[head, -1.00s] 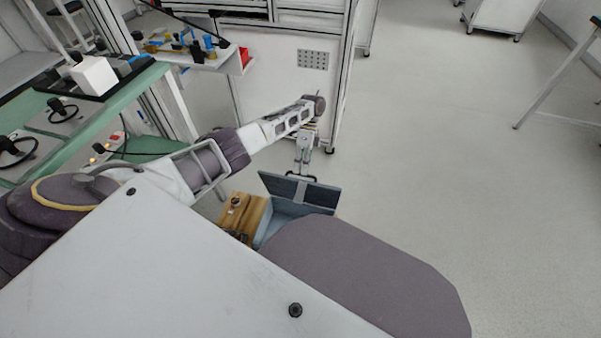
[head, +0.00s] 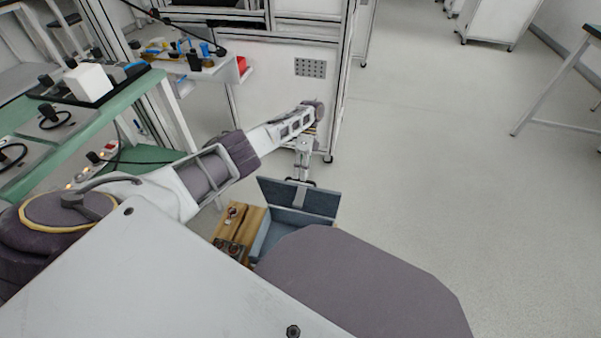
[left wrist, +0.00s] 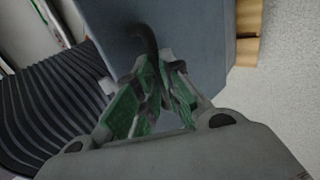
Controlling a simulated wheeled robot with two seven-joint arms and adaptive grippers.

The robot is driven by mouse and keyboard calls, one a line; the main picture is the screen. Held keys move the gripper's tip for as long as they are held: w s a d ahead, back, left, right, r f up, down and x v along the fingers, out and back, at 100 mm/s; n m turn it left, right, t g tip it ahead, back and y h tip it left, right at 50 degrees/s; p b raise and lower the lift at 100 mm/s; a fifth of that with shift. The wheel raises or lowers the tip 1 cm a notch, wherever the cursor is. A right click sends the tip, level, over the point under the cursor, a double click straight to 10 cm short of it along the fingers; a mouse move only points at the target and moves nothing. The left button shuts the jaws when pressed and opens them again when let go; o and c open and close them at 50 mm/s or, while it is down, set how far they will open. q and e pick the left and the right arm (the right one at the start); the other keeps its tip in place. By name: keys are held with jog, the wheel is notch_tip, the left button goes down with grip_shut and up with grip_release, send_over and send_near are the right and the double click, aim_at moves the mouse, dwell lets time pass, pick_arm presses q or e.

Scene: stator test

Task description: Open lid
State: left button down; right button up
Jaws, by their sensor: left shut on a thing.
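A blue-grey box (head: 262,240) stands low in front of me in the head view, partly hidden by my own body. Its lid (head: 297,198) stands raised at the far side, with the inside of the box showing. My left gripper (head: 301,180) is at the lid's top edge. In the left wrist view, my left gripper (left wrist: 158,95) is shut on a dark curved handle (left wrist: 146,42) on the blue-grey lid surface (left wrist: 190,35). My right gripper is not in view.
A wooden block (head: 240,226) with small fittings is beside the box on its left. A white cabinet (head: 290,110) stands behind my left arm. A green workbench (head: 130,95) is at the left.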

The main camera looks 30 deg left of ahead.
pick_arm(q)
jog(key=c, duration=1.4)
grip_release()
jog(key=f, duration=0.2)
jog(key=shift+s+d+f, duration=0.15)
jog(key=shift+s+f, duration=0.1)
jog(key=shift+f, duration=0.05)
jog(key=shift+c, duration=0.2)
jog(key=shift+r, duration=0.1)
jog(key=shift+c, duration=0.2)
jog(key=shift+w+r, duration=0.1)
jog(key=shift+r, duration=0.1)
notch_tip(320, 180, up, 10)
